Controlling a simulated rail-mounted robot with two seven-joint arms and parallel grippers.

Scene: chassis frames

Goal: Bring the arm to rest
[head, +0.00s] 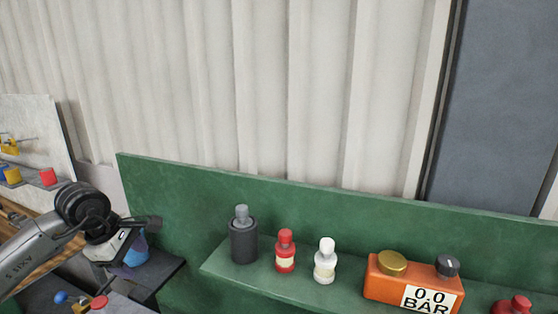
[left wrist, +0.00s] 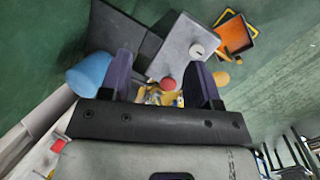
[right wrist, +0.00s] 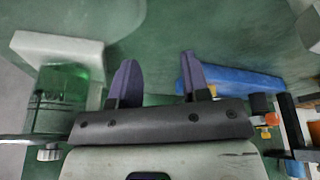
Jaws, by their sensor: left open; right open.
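My left arm enters the head view from the left. Its gripper (head: 138,240) is beside the left end of the green shelf panel, near a blue rounded thing (head: 136,254). In the left wrist view my left gripper (left wrist: 163,78) has its two purple fingers apart; small yellow and red things show beyond the gap, and I cannot tell how far off they are. My right gripper is outside the head view.
A green shelf (head: 225,268) carries a dark grey bottle (head: 244,240), a red bottle (head: 285,255), a white bottle (head: 325,265) and an orange gauge box (head: 390,285) reading 0.0 BAR. The right wrist view shows a green cylinder (right wrist: 62,88) and a blue bar (right wrist: 240,82).

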